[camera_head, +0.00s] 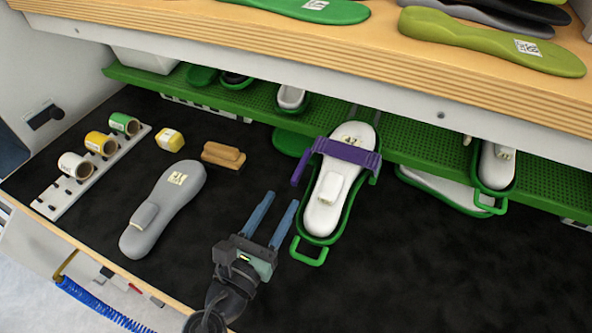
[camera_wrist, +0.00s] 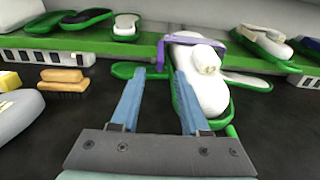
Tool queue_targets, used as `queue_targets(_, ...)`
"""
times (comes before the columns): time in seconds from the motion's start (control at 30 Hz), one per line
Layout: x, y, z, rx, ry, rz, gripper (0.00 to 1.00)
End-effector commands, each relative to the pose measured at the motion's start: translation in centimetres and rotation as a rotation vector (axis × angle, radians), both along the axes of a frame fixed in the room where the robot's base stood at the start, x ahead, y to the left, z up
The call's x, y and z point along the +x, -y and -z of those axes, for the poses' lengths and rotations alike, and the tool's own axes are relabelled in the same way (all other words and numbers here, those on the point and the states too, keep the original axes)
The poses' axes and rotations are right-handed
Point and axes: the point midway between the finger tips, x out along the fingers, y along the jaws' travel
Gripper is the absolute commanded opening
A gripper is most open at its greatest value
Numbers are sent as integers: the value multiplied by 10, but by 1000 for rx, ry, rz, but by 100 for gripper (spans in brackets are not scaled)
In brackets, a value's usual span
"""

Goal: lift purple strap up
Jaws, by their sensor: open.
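The purple strap (camera_head: 348,152) lies across the white insole (camera_head: 325,190) in the green holder (camera_head: 310,253) in the head view. One end of the strap hangs down at the holder's left side. My gripper (camera_head: 279,198) is open and empty, with two blue fingers spread. It is over the black table just left of the holder, apart from the strap. In the wrist view the right finger overlaps the holder's left edge.
A grey insole (camera_head: 165,205) and a wooden brush (camera_head: 223,155) lie left of my gripper. A yellow block (camera_head: 169,139) and a rack of rolls (camera_head: 75,185) are farther left. A green perforated shelf (camera_head: 430,150) runs behind.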

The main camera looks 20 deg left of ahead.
Motion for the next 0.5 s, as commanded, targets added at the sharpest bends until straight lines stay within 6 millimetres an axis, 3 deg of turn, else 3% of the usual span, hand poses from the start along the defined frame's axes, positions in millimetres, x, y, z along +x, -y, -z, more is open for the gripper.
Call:
queue_targets(0.2, 48, 2, -3, 3, 2, 4, 45)
queue_targets(0.5, 81, 3, -1, 5, 1, 1, 45)
